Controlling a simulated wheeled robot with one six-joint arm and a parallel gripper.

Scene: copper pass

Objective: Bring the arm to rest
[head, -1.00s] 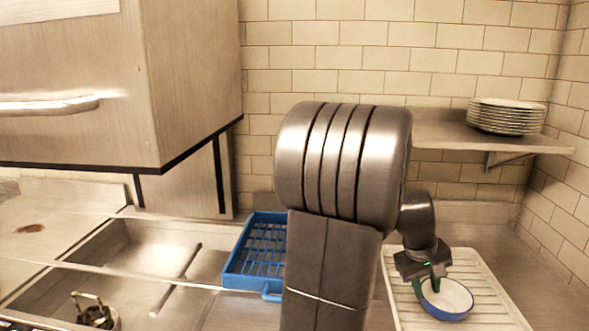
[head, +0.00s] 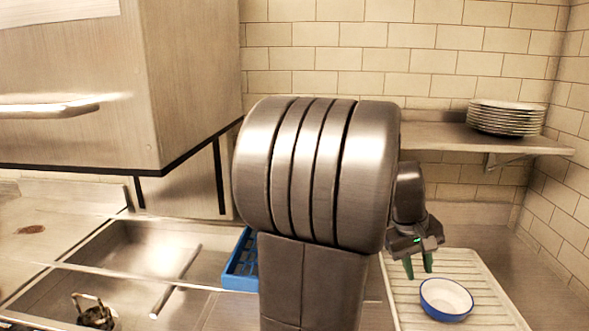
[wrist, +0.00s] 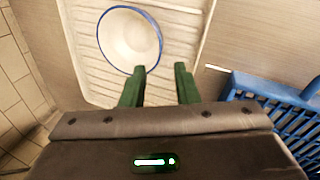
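My gripper (head: 418,266) hangs above the ribbed white drainer tray, its two green fingers pointing down. In the wrist view my gripper (wrist: 160,80) has its fingers apart with nothing between them. A white bowl with a blue rim and blue outside (head: 446,299) stands upright on the tray. The bowl also shows in the wrist view (wrist: 128,42), just beyond the left fingertip; the gripper is apart from it in the head view. My arm covers the middle of the head view.
The white tray (head: 399,308) lies on the counter at the right. A blue rack (head: 239,270) is partly hidden behind my arm. A sink (head: 135,255) is at the left. Stacked plates (head: 505,117) stand on a wall shelf (head: 540,145). A steel cabinet (head: 190,80) hangs at upper left.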

